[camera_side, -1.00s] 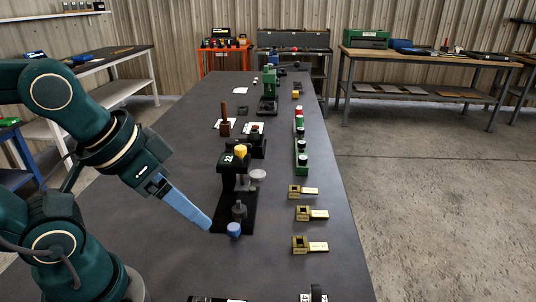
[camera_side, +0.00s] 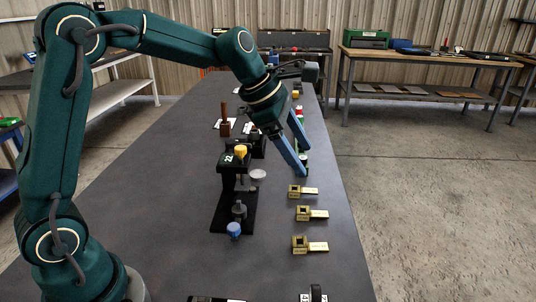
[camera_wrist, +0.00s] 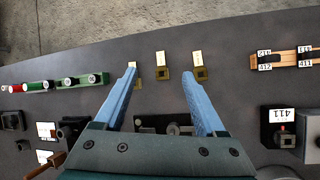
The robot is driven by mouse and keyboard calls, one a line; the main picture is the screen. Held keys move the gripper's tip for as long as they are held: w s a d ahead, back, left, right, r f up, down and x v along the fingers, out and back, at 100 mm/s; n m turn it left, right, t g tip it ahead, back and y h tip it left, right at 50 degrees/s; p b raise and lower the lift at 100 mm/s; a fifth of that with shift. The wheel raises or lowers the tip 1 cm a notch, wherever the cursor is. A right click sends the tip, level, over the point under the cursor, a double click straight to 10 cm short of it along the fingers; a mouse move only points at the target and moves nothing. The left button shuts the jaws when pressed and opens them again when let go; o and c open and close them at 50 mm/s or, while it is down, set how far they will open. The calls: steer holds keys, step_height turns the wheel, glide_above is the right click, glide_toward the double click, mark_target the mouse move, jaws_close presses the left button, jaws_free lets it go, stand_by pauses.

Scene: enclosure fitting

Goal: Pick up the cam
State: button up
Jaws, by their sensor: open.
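Three brass pieces, each a square block with a hole and a flat tongue, lie in a row on the table; I take them as cams. In the side view they are the far piece (camera_side: 295,191), the middle piece (camera_side: 304,214) and the near piece (camera_side: 300,245). My gripper (camera_side: 305,161) is open and empty, its blue fingers angled down near the far piece. In the wrist view my gripper (camera_wrist: 160,71) has the middle piece (camera_wrist: 160,75) between its fingertips, with the far piece (camera_wrist: 134,74) partly behind the left finger and the near piece (camera_wrist: 201,74) beyond the right one.
A black press-like stand (camera_side: 226,172) with a yellow top stands left of the brass pieces, with a blue-capped part (camera_side: 233,229) at its base. A green strip with buttons (camera_wrist: 38,86) lies left in the wrist view. A wooden labelled holder (camera_wrist: 285,58) is at right.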

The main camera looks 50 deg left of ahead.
steer(key=n+g, duration=0.1)
steer(key=n, duration=0.1)
glide_above(307, 209)
steer(key=s, duration=0.2)
step_height(307, 209, down, 6)
steer(key=r, duration=0.1)
steer(key=shift+n+g, duration=0.4)
steer(key=shift+g, duration=0.2)
steer(key=f, duration=0.2)
steer(key=a+f, duration=0.1)
steer(key=f, duration=0.3)
steer(key=shift+w+a+f, duration=0.1)
steer(key=shift+a+f, duration=0.15)
steer(key=shift+f, duration=0.1)
steer(key=x, duration=0.3)
steer(key=shift+x, duration=0.8)
jaws_close()
